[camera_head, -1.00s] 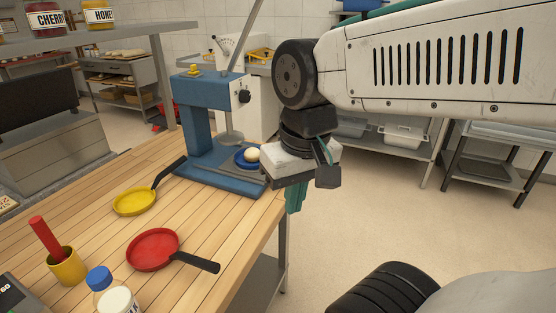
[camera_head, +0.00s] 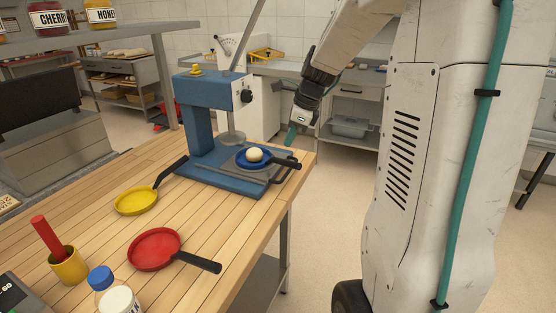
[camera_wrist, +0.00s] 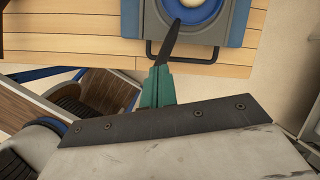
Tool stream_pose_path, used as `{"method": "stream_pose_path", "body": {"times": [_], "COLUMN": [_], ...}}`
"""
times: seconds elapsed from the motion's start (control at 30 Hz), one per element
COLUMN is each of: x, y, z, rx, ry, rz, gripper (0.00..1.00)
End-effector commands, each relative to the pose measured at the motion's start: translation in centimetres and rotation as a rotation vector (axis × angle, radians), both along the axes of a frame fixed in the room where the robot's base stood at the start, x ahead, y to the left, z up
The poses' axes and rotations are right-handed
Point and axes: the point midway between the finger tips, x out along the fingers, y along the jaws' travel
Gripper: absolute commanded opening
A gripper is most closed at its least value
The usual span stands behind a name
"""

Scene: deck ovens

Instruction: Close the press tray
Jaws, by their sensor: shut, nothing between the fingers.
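The blue press (camera_head: 198,125) stands on the wooden table with its grey tray (camera_head: 250,173) out at the front. A blue pan (camera_head: 241,157) with a pale dough ball (camera_head: 254,154) sits on the tray, its dark handle (camera_head: 286,163) sticking out over the tray's front. The tray's dark bar handle (camera_wrist: 206,60) shows in the wrist view, with the pan handle crossing above it. My gripper (camera_head: 290,136) is shut and empty, beyond the table edge at the tray's front. In the wrist view its green fingertips (camera_wrist: 158,68) are close to the pan handle; contact is unclear.
A yellow pan (camera_head: 136,201), a red pan (camera_head: 154,249), a yellow cup (camera_head: 68,266) with a red stick and a blue-capped bottle (camera_head: 116,297) stand on the table (camera_head: 215,224). Open floor lies right of the table.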

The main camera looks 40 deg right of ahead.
Motion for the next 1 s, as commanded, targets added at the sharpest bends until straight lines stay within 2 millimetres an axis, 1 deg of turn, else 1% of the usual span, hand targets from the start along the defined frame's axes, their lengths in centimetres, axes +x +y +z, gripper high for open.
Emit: {"method": "stream_pose_path", "body": {"times": [0.03,0.1,0.17,0.23,0.37,0.6,0.73,0.9,1.0], "x": [0.7,1.3,1.6,1.9,2.3,3.7,4.4,4.9,5.1], "y": [-1.7,-3.3,-4.1,-4.5,-4.3,-3.5,-3.1,-2.8,-2.8], "z": [-0.9,-1.7,-2.0,-2.4,-3.6,-7.7,-9.7,-11.2,-11.5], "rx": [0.031,0.06,0.078,0.088,0.092,0.091,0.091,0.09,0.089], "ry": [0.01,0.016,0.018,0.02,0.023,0.024,0.024,0.022,0.02], "rz": [-0.096,-0.197,-0.252,-0.285,-0.293,-0.289,-0.288,-0.288,-0.289], "gripper": [0.0,0.0,0.0,0.0,0.0,0.0,0.0,0.0,0.0]}}
